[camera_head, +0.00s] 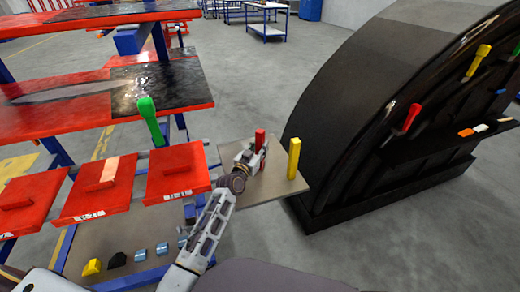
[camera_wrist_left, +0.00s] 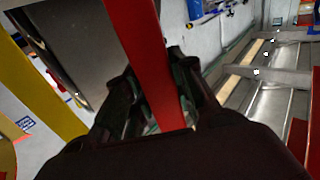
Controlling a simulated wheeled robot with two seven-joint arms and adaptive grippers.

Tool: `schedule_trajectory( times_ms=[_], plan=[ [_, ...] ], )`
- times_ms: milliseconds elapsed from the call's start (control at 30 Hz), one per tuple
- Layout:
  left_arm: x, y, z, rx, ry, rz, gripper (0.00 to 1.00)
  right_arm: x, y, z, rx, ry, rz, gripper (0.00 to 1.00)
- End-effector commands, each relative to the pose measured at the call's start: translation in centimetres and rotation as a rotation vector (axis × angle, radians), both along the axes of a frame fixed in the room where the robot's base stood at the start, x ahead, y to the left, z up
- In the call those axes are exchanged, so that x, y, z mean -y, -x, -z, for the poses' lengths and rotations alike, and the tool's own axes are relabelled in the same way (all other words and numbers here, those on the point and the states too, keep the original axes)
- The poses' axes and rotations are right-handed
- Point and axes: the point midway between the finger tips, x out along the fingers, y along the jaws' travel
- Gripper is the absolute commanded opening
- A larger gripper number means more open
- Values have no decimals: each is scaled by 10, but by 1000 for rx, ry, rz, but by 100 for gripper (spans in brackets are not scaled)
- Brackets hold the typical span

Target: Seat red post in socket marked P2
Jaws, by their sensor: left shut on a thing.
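The red post (camera_head: 260,141) stands roughly upright over the tan board (camera_head: 262,188). My left gripper (camera_head: 250,157) is shut on it, and the post also shows between the fingers (camera_wrist_left: 160,105) in the left wrist view, where the red post (camera_wrist_left: 147,50) runs up past them. A yellow post (camera_head: 294,158) stands upright on the board to the right of the red one. No P2 mark can be read. My right gripper is not in view.
A large dark curved nosecone (camera_head: 375,75) stands close on the right. Open grey floor (camera_head: 245,80) lies behind the board.

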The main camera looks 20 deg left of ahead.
Motion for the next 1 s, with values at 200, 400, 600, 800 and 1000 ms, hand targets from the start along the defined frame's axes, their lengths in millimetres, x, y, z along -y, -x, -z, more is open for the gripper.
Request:
schedule_trajectory(
  times_ms=[200,400,600,800,1000],
  plan=[
    [0,0,-2,3,1,-1,0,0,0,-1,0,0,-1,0],
    [0,0,1,3,1,0,0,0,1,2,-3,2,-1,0],
    [0,0,2,1,0,0,47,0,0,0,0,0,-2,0],
    [0,0,2,1,0,0,47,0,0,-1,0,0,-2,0],
    [0,0,0,1,1,0,47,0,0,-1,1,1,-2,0]
  ],
)
